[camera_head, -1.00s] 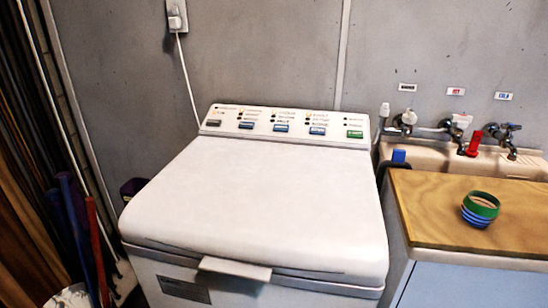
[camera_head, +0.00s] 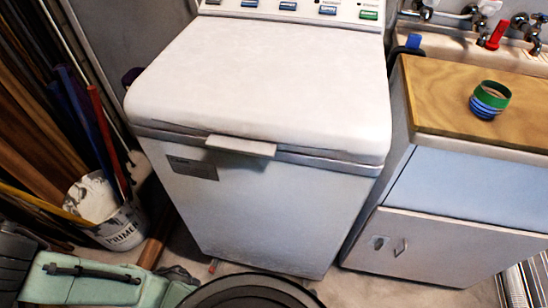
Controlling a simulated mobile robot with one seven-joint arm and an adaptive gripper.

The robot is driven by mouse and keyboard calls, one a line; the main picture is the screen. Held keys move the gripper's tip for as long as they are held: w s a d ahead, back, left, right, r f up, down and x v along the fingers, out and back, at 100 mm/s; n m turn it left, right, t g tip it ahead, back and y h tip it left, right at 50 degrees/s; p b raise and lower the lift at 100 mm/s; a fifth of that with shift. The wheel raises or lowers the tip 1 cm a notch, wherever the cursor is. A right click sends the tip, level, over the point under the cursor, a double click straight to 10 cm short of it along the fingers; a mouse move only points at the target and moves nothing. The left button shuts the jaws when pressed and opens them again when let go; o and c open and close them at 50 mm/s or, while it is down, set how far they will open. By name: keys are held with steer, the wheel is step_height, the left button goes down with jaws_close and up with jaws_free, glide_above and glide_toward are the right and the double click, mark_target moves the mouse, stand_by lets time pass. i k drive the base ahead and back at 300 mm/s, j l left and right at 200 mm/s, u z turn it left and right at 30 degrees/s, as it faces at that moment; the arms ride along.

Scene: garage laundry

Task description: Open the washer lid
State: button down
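The white top-loading washer (camera_head: 265,215) stands in the middle of the view. Its lid (camera_head: 270,85) lies flat and closed on the body, with a thin dark seam along the front edge. A pale handle tab (camera_head: 241,146) sticks out at the front of the lid, left of its middle. The control panel (camera_head: 305,8) with blue and green buttons shows partly at the top, cut off by the picture edge. My gripper is not in view, and nothing is seen touching the lid or the handle tab.
A white bucket (camera_head: 120,228) and long poles and boards (camera_head: 35,120) crowd the left.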

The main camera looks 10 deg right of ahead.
mark_target(259, 88)
steer(key=k+j+z, duration=0.15)
steer(key=k+z, duration=0.65)
steer(key=k, duration=0.05)
